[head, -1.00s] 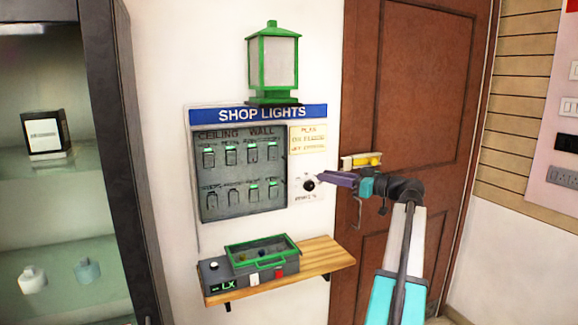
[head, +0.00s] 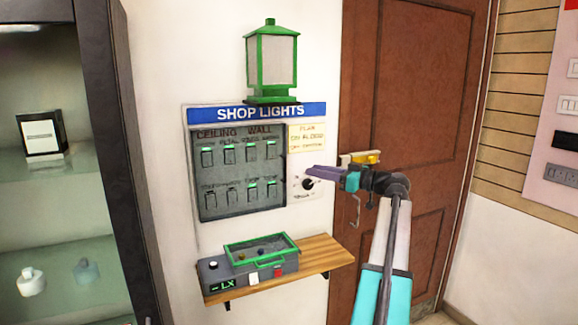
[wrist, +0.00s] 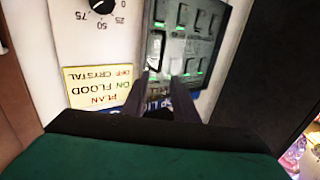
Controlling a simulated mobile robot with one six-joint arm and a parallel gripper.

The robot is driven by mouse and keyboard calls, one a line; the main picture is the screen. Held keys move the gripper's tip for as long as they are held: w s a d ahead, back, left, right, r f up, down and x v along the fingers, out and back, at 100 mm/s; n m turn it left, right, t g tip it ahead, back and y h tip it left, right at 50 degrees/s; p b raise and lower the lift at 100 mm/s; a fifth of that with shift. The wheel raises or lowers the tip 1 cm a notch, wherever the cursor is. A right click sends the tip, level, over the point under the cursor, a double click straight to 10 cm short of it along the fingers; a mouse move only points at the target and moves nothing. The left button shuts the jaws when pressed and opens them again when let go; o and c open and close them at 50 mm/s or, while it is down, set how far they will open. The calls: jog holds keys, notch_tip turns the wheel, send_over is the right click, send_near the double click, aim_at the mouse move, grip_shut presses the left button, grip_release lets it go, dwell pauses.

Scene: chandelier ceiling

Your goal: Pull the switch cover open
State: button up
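The switch cover (head: 240,172) is a dark grey, see-through panel over rows of switches on the wall, under the blue SHOP LIGHTS sign (head: 258,113). It appears closed. The wrist view shows the cover (wrist: 195,48) upside down, with a pale upright handle (wrist: 157,50) along its edge nearest the dial. My gripper (head: 309,170) has purple fingers pointing left, just right of the cover and above the dial. In the wrist view my gripper (wrist: 171,88) shows a gap between its fingertips, with nothing held. I cannot tell whether a finger touches the cover.
A black dial (head: 308,184) and a yellow note (head: 306,138) are right of the cover. A wooden shelf (head: 318,255) below bears a grey box (head: 250,272) with a green-framed lid. A brown door (head: 415,100) stands right, a cabinet left.

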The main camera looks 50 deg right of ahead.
jog(key=p+x, duration=0.3)
jog(key=x, duration=0.8)
jog(key=shift+s, duration=0.1)
grip_shut()
dwell(1.1)
jog(key=shift+a, duration=0.15)
